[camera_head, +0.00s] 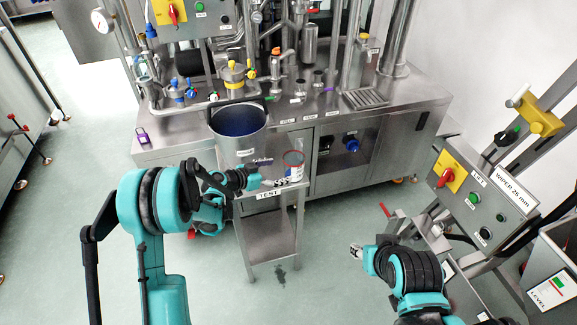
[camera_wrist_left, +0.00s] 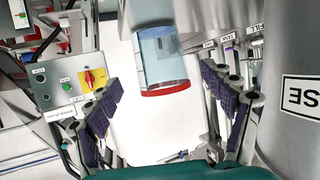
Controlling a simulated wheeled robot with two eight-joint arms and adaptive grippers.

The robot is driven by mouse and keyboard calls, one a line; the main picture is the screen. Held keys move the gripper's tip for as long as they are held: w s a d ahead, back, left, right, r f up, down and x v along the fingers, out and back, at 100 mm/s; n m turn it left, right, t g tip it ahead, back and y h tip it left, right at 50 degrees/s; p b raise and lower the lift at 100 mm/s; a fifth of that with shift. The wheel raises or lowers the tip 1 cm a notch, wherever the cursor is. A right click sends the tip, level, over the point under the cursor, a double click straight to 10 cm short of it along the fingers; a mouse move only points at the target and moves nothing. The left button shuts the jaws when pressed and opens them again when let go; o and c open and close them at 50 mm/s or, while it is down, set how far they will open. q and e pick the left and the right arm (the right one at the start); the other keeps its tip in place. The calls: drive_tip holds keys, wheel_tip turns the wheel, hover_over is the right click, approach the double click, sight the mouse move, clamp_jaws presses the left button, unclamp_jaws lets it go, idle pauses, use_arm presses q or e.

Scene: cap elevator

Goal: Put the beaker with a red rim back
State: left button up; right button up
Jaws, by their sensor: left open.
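The clear beaker with a red rim (camera_head: 293,162) stands on the small steel stand marked TEST (camera_head: 270,218). It also shows in the left wrist view as a bluish glass cylinder (camera_wrist_left: 163,58) with its red rim toward the bottom of the picture. My left gripper (camera_head: 280,181) is open beside the beaker, at its near left side. In the left wrist view the beaker appears in the gap between my two spread fingers (camera_wrist_left: 160,88), and neither finger visibly touches it. My right gripper (camera_head: 356,251) is low at the right, away from the beaker; its jaws are too small to judge.
A large steel pot (camera_head: 238,132) stands just left of and behind the beaker. The steel machine bench (camera_head: 350,165) with pipes and valves is behind. A control panel (camera_head: 480,200) with a yellow switch stands at right. The floor between the stand and that panel is mostly open.

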use_arm(q)
drive_tip(key=v, duration=0.4)
drive_tip(key=shift+r+p, duration=0.1)
drive_tip(key=shift+p, duration=0.25)
drive_tip(key=s+a+r+n+g+y, duration=0.2)
drive_tip(key=s+r+n+y, duration=0.3)
drive_tip(key=s+r, duration=0.7)
drive_tip(key=s+a+n+y, duration=0.2)
drive_tip(key=s+a, duration=0.1)
drive_tip(key=s, duration=0.7)
drive_tip(key=s+a+f+n+y, duration=0.1)
drive_tip(key=s+a+n+y, duration=0.2)
drive_tip(key=s, duration=0.7)
drive_tip(key=shift+s+a+f, duration=0.3)
drive_tip(key=shift+s+a, duration=0.05)
drive_tip(key=shift+a, duration=0.3)
